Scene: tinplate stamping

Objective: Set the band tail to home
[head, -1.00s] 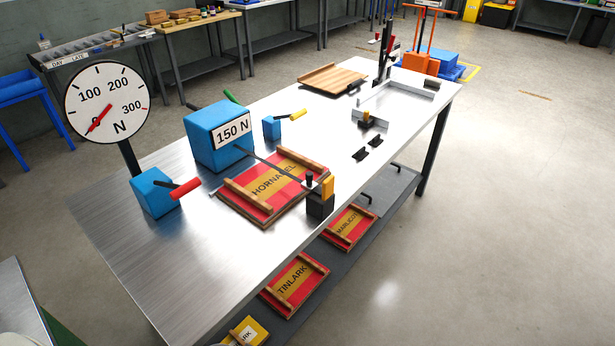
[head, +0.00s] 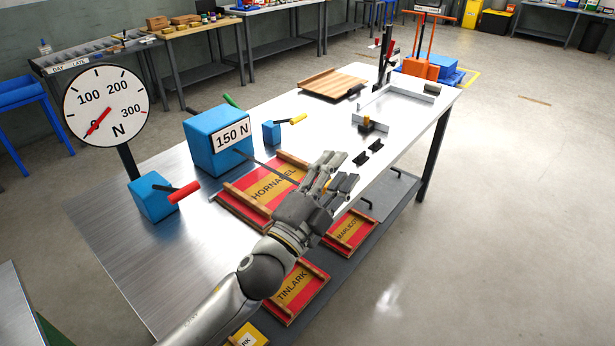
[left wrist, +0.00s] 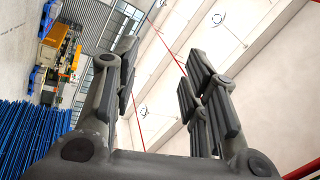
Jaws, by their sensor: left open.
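A dark thin band (head: 268,168) runs from the blue box labelled 150 N (head: 215,138) over the red HORNABEL board (head: 262,190). Its far end and the black and yellow block there are hidden behind my left gripper. My left gripper (head: 342,174) is over the table's right edge, by the board's right side, with its fingers spread and nothing between them. In the left wrist view its fingers (left wrist: 162,75) are apart and empty, facing the ceiling and walls. I cannot tell whether it touches the band or block. My right gripper is not in view.
A dial (head: 106,105) reads near 0 N. Blue blocks with a red handle (head: 186,193) and a yellow handle (head: 297,119) stand near the box. Two small black pieces (head: 361,158) and a wooden board (head: 333,83) lie farther back. TINLARK (head: 294,292) and MARLICO (head: 349,232) boards lie on the lower shelf.

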